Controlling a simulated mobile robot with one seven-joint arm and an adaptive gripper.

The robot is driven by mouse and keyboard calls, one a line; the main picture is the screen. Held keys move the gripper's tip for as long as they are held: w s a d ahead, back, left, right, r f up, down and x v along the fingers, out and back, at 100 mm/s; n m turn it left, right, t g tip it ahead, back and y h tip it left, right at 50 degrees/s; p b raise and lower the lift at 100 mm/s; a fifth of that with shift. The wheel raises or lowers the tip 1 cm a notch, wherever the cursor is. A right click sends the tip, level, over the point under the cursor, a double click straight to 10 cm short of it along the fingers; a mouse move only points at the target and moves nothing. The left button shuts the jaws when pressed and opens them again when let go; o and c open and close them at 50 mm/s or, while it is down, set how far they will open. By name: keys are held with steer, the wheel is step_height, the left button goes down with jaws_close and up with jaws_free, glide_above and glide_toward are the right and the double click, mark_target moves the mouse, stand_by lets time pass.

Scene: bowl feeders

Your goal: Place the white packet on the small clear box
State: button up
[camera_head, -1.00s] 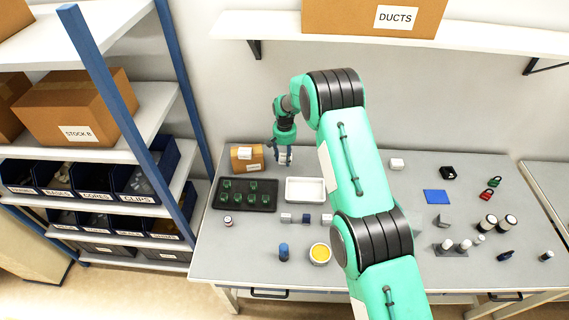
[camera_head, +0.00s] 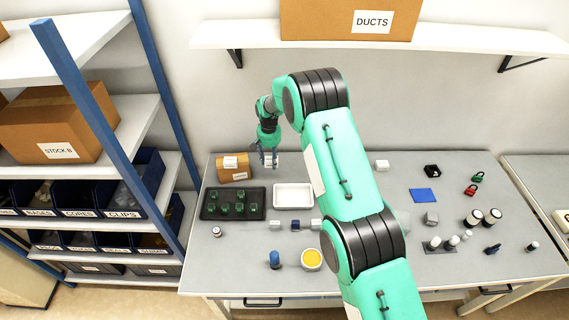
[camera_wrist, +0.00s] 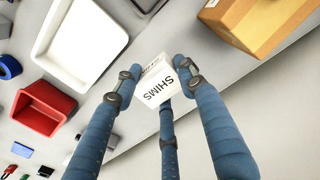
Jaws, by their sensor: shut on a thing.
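My gripper (camera_wrist: 165,95) is shut on the white packet (camera_wrist: 157,86), whose printed side reads SHIMS in the wrist view. Its blue fingers close around the packet. In the head view my gripper (camera_head: 269,160) is above the back left of the table, just right of the brown carton and behind the white tray. I cannot clearly identify the small clear box. A faint translucent thing (camera_head: 402,217) shows right of my arm in the head view, partly hidden by it.
The white tray (camera_head: 293,196) is empty. A dark tray (camera_head: 233,203) with green pieces and a brown carton (camera_head: 233,169) stand left. A red bin (camera_wrist: 43,107) shows in the wrist view. Small parts lie about the table. A shelf (camera_head: 400,34) runs above the table's back.

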steer(key=shift+d, duration=0.15)
steer(key=s+d+r+m, duration=0.1)
steer(key=s+d, duration=0.4)
steer(key=d, duration=0.5)
steer(key=s+d+r+m+b, duration=0.15)
steer(key=s+d, duration=0.35)
steer(key=d, duration=0.5)
steer(key=s+d+r+m, duration=0.15)
steer(key=s+d, duration=0.35)
steer(key=d, duration=0.5)
steer(key=s+d+m, duration=0.1)
steer(key=s+d, duration=0.4)
steer(key=s, duration=0.4)
steer(key=s+d+f+m, duration=0.1)
steer(key=s+d+m, duration=0.1)
steer(key=s+d, duration=0.3)
steer(key=s+d+m, duration=0.1)
steer(key=s+d, duration=0.4)
steer(key=s, duration=0.8)
steer(key=shift+s+d+f+m+b, duration=0.2)
steer(key=shift+s+f+m+b, duration=0.1)
steer(key=shift+f, duration=0.05)
